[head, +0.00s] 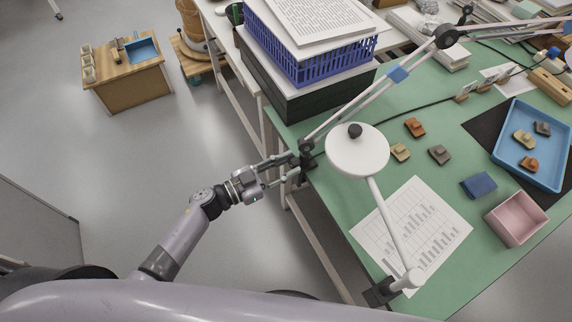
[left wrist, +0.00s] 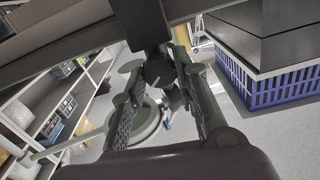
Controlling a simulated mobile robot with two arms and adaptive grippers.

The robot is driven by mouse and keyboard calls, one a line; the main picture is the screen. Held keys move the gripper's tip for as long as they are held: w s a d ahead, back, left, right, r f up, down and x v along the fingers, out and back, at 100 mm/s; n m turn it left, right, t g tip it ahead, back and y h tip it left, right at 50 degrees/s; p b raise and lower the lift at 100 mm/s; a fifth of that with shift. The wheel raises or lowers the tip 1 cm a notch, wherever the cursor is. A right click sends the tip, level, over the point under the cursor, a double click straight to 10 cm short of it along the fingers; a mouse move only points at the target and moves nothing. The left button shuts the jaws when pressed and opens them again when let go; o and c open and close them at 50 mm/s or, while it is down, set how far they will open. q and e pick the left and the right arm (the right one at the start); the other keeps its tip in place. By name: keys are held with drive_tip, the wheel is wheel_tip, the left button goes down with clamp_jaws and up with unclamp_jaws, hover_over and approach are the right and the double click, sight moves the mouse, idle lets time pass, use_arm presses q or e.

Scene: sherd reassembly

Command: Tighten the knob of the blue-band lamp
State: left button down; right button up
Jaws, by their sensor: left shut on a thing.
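The blue-band lamp has a pale arm with a blue band (head: 397,74). It rises from a dark clamp (head: 307,146) at the table's left edge to a dark elbow joint and runs on to the right. My left gripper (head: 294,166) is at that clamp, its fingers reaching in from the left. In the left wrist view a dark knob (left wrist: 160,70) with a pale line mark sits between the two fingers of the gripper (left wrist: 160,82). The gripper is shut on it. How tight the knob is cannot be seen. My right gripper is not in view.
A second lamp with a round white head (head: 357,155) stands close to the right of the gripper. A blue basket (head: 311,62) on black boxes stands behind the clamp. Several sherds, a blue tray (head: 514,171) and a pink box (head: 516,220) are on the green table.

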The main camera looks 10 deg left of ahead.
use_arm(q)
drive_tip(key=shift+m+b, duration=0.5)
drive_tip(key=shift+m, duration=1.7)
drive_tip(key=c, duration=1.2)
unclamp_jaws()
drive_tip(key=shift+c, duration=0.2)
drive_tip(key=shift+s+a, duration=0.1)
drive_tip(key=v, duration=1.1)
drive_tip(key=shift+s+a, duration=0.25)
drive_tip(key=shift+a, duration=0.1)
drive_tip(key=shift+f, duration=0.1)
